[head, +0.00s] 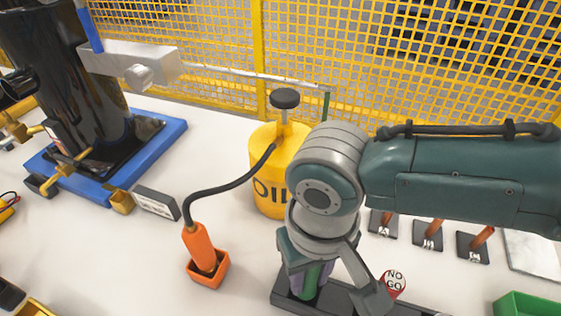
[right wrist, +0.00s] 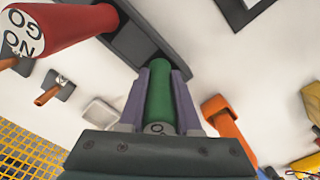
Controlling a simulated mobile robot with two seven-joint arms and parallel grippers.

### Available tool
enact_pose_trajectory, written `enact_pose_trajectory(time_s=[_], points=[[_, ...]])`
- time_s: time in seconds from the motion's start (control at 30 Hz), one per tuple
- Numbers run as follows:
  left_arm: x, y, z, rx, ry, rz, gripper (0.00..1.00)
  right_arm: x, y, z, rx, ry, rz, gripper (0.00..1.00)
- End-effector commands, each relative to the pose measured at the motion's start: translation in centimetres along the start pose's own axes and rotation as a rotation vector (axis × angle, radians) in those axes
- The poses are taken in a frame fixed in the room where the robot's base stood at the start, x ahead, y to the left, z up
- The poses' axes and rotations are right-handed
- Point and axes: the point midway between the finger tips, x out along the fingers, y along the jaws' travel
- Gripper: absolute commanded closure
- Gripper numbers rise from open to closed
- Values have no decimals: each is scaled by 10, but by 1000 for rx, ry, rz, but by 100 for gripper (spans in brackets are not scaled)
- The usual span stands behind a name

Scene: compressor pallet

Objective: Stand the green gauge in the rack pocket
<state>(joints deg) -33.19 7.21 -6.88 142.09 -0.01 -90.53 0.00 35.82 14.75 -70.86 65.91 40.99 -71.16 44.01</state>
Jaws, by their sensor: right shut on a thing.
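The green gauge (head: 309,283) is between the fingers of my right gripper (head: 313,274), upright over the left part of the dark rack (head: 345,298) in the head view. In the right wrist view the purple-grey fingers (right wrist: 159,98) are shut on the green gauge (right wrist: 159,92), and its far end meets the rack (right wrist: 128,42). I cannot tell how deep it sits in a pocket. The red NO GO gauge (head: 393,283) stands in the rack to the right; it also shows in the right wrist view (right wrist: 72,28). My left gripper is not in view.
A yellow oil can (head: 264,190) stands behind my right gripper. An orange holder (head: 208,267) with a hosed orange tool is to the left. Small dark blocks (head: 428,236) and a green bin (head: 525,304) are to the right. A compressor on a blue pallet (head: 90,192) stands far left.

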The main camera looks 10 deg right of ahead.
Motion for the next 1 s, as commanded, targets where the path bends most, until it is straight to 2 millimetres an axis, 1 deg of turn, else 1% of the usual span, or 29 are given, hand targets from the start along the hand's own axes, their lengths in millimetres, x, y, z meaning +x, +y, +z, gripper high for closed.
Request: enact_pose_trajectory(time_s=[0.03, 0.07, 0.33, 0.37, 0.57, 0.67, 0.77, 1.0], points=[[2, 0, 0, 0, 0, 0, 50, 2, 0, 0, 0, 0, -1, 100], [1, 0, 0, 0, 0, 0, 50, 1, 0, 0, 0, 0, -1, 64], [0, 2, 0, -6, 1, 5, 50, 1, 0, 0, 0, 0, 0, 34], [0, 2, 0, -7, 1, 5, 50, 1, 0, 0, 0, 0, 0, 33], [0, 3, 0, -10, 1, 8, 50, 1, 0, 0, 0, 0, 1, 33], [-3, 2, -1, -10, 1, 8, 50, -5, 0, 0, -1, 0, -1, 33], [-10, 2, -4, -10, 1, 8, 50, -20, 0, 0, -1, 1, -1, 33], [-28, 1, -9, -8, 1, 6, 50, -70, 0, 0, -1, 2, -1, 33]])
